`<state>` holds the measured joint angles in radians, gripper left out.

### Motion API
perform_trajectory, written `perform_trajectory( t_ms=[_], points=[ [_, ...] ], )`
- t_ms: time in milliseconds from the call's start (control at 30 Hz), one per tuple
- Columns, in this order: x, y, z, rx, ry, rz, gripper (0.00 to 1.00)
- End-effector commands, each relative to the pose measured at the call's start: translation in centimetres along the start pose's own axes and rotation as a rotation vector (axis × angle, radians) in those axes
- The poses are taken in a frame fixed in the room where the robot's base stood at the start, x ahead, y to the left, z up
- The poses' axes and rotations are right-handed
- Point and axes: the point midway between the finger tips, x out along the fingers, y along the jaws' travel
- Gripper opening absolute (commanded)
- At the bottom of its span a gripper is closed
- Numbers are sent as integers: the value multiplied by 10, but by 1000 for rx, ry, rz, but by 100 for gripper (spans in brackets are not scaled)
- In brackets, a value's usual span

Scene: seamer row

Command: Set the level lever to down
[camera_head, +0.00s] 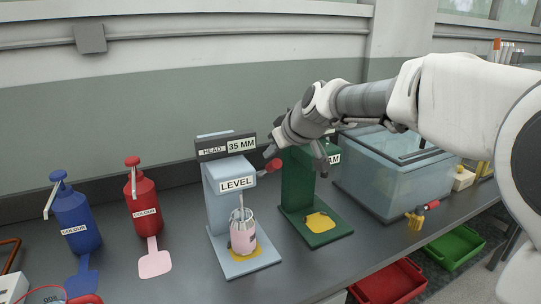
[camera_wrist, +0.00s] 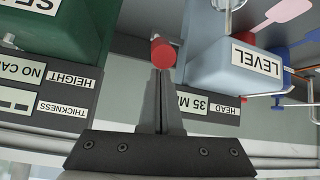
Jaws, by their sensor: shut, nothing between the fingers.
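The level lever has a red knob (camera_head: 273,165) on a thin rod, sticking out from the right side of the pale blue LEVEL machine (camera_head: 236,184), tilted slightly upward in the head view. My gripper (camera_head: 272,150) is shut and empty just above the knob. In the wrist view the closed fingertips (camera_wrist: 162,74) point straight at the red knob (camera_wrist: 162,52). I cannot tell whether they touch it. The blue LEVEL head (camera_wrist: 235,68) is beside it there. The rod is mostly hidden.
A green machine (camera_head: 297,190) stands close on the right, partly behind my gripper. A can (camera_head: 243,238) sits on the blue machine's base. Blue (camera_head: 75,220) and red (camera_head: 143,204) colour dispensers stand left. A clear tank (camera_head: 385,175) is at right.

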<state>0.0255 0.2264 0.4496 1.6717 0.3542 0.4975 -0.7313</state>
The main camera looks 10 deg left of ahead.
Motion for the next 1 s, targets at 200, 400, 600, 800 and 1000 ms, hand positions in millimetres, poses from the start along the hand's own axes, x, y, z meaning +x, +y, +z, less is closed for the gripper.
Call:
perform_trajectory(
  t_ms=[200,400,600,800,1000],
  points=[
    [3,-2,10,1,-1,0,0],
    [4,-2,14,1,-6,-2,0],
    [4,-2,16,2,-12,-4,0],
    [5,-1,17,3,-14,-3,0],
    [0,0,10,3,-13,-2,0]
  ],
)
